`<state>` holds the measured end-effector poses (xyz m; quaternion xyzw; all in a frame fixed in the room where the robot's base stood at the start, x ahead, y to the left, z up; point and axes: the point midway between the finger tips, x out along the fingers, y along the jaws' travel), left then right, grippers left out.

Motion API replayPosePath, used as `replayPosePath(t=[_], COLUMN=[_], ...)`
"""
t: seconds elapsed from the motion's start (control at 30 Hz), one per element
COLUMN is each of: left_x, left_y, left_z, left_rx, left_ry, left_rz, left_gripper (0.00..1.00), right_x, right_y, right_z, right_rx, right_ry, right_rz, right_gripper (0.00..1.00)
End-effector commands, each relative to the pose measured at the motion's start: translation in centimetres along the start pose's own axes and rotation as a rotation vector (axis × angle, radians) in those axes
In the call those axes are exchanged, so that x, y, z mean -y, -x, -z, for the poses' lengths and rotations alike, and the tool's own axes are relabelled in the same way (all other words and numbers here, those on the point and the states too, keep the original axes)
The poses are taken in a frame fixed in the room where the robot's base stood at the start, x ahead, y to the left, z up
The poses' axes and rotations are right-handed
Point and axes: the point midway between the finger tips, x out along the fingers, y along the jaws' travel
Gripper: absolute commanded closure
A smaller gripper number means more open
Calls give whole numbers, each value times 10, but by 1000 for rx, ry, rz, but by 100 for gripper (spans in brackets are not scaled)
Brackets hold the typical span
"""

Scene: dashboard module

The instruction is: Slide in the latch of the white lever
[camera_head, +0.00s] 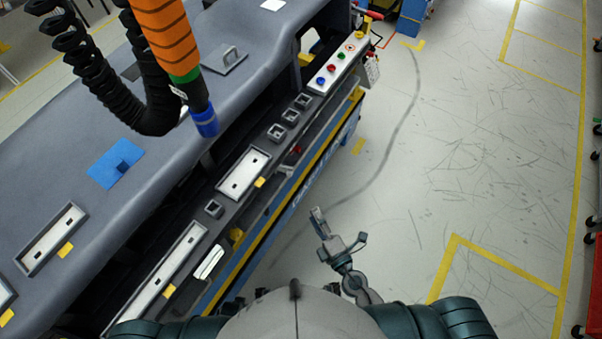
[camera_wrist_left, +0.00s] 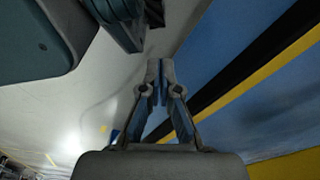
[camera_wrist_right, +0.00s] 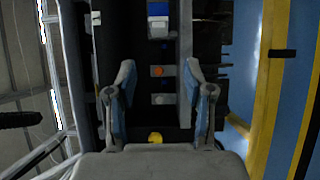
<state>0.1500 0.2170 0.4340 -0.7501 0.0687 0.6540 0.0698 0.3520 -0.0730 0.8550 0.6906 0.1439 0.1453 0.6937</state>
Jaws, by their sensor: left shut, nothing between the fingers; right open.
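A white elongated piece (camera_head: 209,262), which may be the white lever, sits at the front edge of the dashboard bench in the head view. Its latch is too small to make out. My right gripper (camera_head: 317,212) is right of the bench's front side in the head view, apart from the white piece. In the right wrist view my right gripper (camera_wrist_right: 159,72) is open, with nothing between its fingers. My left gripper (camera_wrist_left: 155,68) is shut and empty in the left wrist view, beside a blue panel with black and yellow stripes. I cannot pick it out in the head view.
The grey dashboard (camera_head: 60,150) fills the left, with framed recesses (camera_head: 243,172) and a button panel (camera_head: 337,64) along its front. An orange tool (camera_head: 165,38) with a coiled black hose hangs above it. The scuffed floor (camera_head: 480,150) at right is clear.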

Motion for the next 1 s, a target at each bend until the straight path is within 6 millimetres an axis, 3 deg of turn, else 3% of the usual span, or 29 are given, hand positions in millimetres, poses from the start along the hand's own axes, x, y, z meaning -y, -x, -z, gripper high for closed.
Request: replayPosePath(t=[0.27,0.4,0.6,0.8,1.0], left_x=[0,-1,-1,-1,-1], left_y=[-11,-18,-23,-24,-25], left_z=[-32,-61,-88,-98,-98], left_rx=[18,32,41,44,43], left_ry=[-5,-9,-12,-14,-14], left_rz=[0,-1,-1,-2,-2], left_gripper=[100,100,100,100,100], right_x=[-6,-7,-4,-2,-1], right_y=[-30,-62,-111,-150,-170], right_z=[1,1,1,2,2], right_rx=[-6,-5,-5,-6,-5], right_ry=[-9,-9,-8,-8,-8], right_rz=[-4,-4,-3,-2,0], right_gripper=[48,48,48,48,48])
